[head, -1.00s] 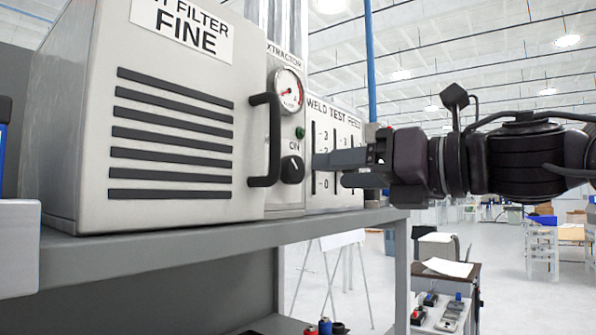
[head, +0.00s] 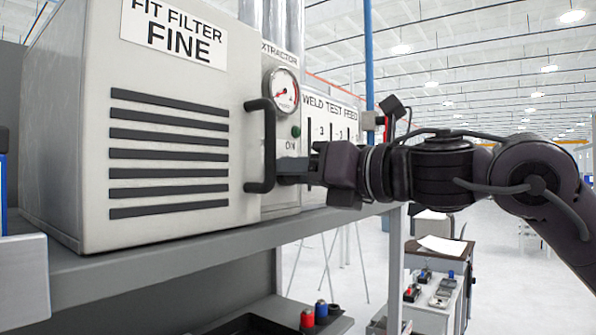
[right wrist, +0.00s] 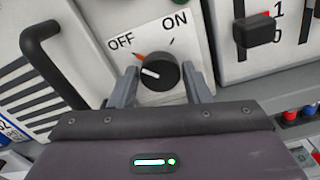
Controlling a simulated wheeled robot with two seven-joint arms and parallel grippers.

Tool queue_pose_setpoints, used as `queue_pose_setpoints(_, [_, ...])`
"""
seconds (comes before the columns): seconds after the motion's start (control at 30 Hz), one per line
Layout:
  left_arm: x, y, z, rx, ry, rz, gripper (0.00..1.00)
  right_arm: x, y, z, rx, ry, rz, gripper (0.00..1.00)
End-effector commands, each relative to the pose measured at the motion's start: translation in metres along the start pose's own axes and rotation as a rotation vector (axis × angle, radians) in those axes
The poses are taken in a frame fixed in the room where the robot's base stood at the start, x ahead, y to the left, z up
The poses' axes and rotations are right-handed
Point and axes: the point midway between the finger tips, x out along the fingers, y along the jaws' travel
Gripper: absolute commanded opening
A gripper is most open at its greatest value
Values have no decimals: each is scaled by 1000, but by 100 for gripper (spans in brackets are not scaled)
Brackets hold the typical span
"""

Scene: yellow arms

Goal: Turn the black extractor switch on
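The black extractor switch (right wrist: 158,72) is a round knob on a white plate marked OFF and ON. Its white pointer line points up-left, toward the OFF side. In the right wrist view my right gripper (right wrist: 160,78) is open, with one finger on each side of the knob and a visible gap at each side. In the head view my right gripper (head: 290,172) reaches in from the right to the extractor panel (head: 281,205), just behind the black handle, and hides the knob. My left gripper is not in view.
The black bar handle (head: 264,145) of the filter cabinet (head: 70,150) stands close left of my fingers. The grey shelf (head: 220,235) runs below. A gauge (head: 283,90) sits above.

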Motion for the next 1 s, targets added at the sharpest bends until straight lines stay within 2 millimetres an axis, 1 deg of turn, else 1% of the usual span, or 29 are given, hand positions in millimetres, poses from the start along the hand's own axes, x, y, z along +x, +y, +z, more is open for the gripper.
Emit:
queue_pose_setpoints(0.03, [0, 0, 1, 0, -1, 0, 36, 0, 0, 0, 0, 0, 0, 36])
queue_pose_setpoints(0.2, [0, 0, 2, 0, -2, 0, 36, 0, 0, 0, 0, 0, 0, 14])
queue_pose_setpoints(0.43, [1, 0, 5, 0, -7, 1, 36, 0, 0, 0, 17, 0, 0, 14])
queue_pose_setpoints(0.57, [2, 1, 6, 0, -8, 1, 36, 0, 0, 0, 59, 0, 0, 14])
queue_pose_setpoints(0.77, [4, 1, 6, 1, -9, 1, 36, 0, 0, -1, 185, 0, 1, 14])
queue_pose_setpoints(1.0, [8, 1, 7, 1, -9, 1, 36, 0, 1, 0, 405, 0, 2, 14])
